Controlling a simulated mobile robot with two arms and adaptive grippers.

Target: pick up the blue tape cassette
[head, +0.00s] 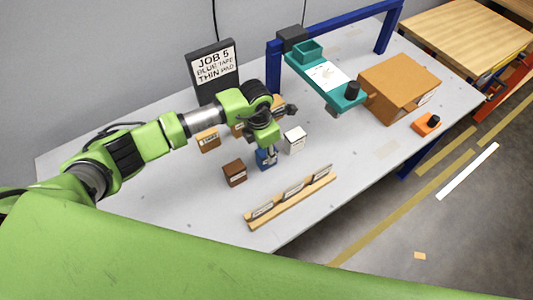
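The blue tape cassette (265,160) stands on the light grey table in the head view, between a brown block and a white block. My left arm comes in from the left, and my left gripper (269,150) points down at the cassette. Its fingertips are at the cassette's top and cover part of it. The fingers are too small to tell whether they are apart or closed on it. My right gripper is not in view. A sign (214,70) at the back reads "JOB 5 BLUE TAPE THIN PAD".
The brown block (234,173) and white block (295,139) stand close by. Tan blocks (208,140) are behind. A wooden rack (290,199) lies in front. A teal plotter part (324,80), cardboard box (400,85) and orange item (426,124) are to the right.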

